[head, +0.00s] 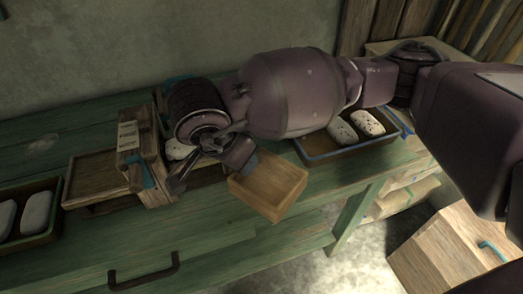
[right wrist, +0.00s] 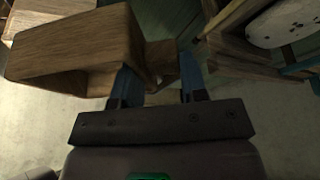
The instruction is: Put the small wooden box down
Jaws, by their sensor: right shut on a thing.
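The small wooden box (head: 268,188) is open-topped and shows near the front edge of the green table (head: 215,232) in the head view. My right gripper (head: 222,168) reaches in from the right, at the box's left corner. I cannot tell whether the box touches the table. My left gripper is not in view.
A blue-rimmed tray (head: 335,154) with pale stones stands right of the box. Wooden frames (head: 95,180) and a dark tray (head: 42,232) with stones stand to the left. A larger wooden crate (head: 440,250) is on the floor at right.

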